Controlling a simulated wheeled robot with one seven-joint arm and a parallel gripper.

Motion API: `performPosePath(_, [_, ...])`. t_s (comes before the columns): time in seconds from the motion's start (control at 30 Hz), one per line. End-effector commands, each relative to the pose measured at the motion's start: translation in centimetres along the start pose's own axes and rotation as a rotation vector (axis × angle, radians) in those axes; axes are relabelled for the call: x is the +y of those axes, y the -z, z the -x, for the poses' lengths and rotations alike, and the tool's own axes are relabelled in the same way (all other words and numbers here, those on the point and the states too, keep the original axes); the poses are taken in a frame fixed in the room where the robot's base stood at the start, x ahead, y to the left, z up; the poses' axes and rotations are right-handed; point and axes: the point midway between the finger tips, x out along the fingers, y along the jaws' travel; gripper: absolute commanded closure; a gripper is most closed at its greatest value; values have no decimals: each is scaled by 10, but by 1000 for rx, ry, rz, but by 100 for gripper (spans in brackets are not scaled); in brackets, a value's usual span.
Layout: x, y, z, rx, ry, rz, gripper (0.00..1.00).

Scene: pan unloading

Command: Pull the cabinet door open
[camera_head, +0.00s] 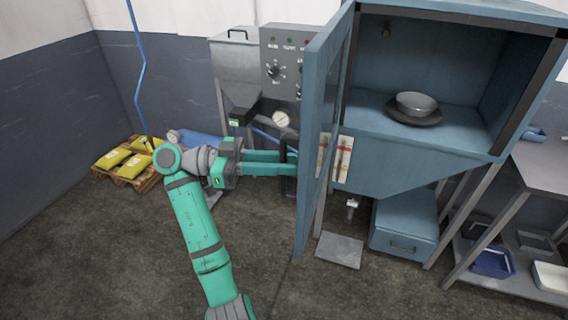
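The blue cabinet (400,165) stands right of centre with its interior showing. Its door (318,130) is swung wide open and seen nearly edge-on, projecting toward me at the cabinet's left side. My gripper (294,163) reaches in from the left, with its two long green fingers level and their tips at the door's outer face. A dark upright bar shows by the tips; I cannot tell whether it is the handle or whether the fingers hold it. Inside the cabinet, a grey bowl (416,103) sits on a dark round dish (413,117).
A grey machine with a control panel (283,62) and gauge stands behind the gripper. A pallet with yellow bags (125,160) lies at the left. A metal table (540,175) with trays below stands at the right. A blue box (403,225) is under the cabinet. The front floor is clear.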

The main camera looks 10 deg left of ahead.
Motion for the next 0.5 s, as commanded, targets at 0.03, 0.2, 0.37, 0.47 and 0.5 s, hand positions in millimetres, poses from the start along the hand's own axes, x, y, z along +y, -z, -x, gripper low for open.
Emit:
performPosePath(0.03, [0,0,1,0,1,0,80])
performPosePath(0.2, [0,0,4,0,2,0,80])
performPosePath(0.37, [0,1,21,1,3,-1,80])
performPosePath(0.47, [0,0,37,-1,3,0,80])
performPosePath(0.5, [0,0,44,-1,4,1,80])
